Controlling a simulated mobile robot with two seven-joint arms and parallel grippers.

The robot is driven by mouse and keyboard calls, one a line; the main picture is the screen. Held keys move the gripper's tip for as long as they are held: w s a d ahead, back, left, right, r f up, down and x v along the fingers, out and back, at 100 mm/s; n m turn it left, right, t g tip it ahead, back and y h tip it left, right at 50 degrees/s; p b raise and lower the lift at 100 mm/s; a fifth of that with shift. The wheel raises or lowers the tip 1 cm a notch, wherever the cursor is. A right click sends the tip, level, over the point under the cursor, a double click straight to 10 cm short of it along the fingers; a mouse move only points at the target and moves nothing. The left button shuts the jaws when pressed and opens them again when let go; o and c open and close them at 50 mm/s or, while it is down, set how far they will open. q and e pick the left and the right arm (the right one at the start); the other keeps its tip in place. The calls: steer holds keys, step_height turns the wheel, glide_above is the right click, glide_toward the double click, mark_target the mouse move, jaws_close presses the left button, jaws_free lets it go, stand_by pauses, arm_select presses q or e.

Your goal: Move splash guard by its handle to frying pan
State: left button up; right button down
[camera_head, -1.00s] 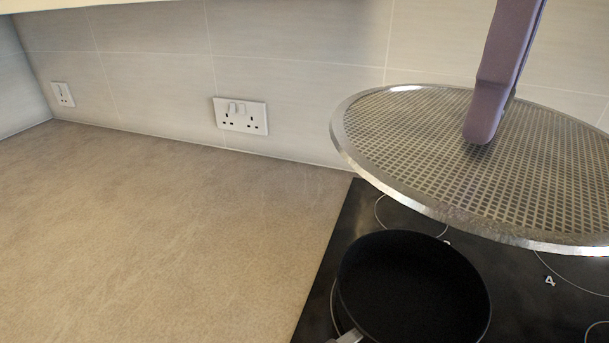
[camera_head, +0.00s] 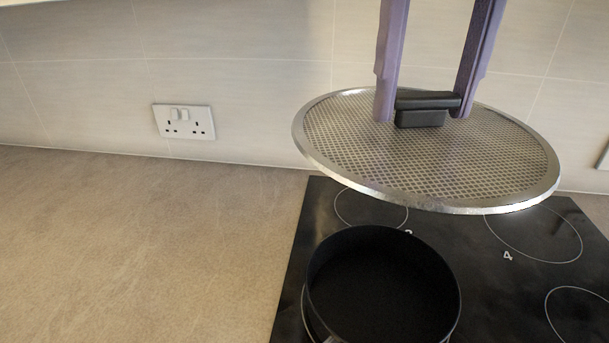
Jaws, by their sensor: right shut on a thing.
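The splash guard (camera_head: 330,140) is a round mesh disc with a metal rim and a black handle (camera_head: 422,117) at its centre. My right gripper (camera_head: 424,112) comes down from the top, its two purple fingers closed on the handle's two sides. The guard hangs in the air above the hob, a little tilted, with its rim above and behind the frying pan. The black frying pan (camera_head: 380,300) stands on the front left of the hob, open and seemingly empty. Its handle is mostly cut off by the bottom edge. My left gripper is out of view.
The black hob (camera_head: 490,290) has several marked rings; those around the pan look free. A brown worktop (camera_head: 150,240) lies bare on the left. A tiled wall with a white double socket (camera_head: 184,121) stands behind.

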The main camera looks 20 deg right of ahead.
steer(key=shift+f+n, duration=0.1)
steer(key=shift+n, duration=0.3)
steer(key=shift+d+f+b, duration=0.1)
steer(key=shift+f+b, duration=0.75)
steer(key=shift+f, duration=9.15)
steer(key=shift+f, duration=0.45)
jaws_free()
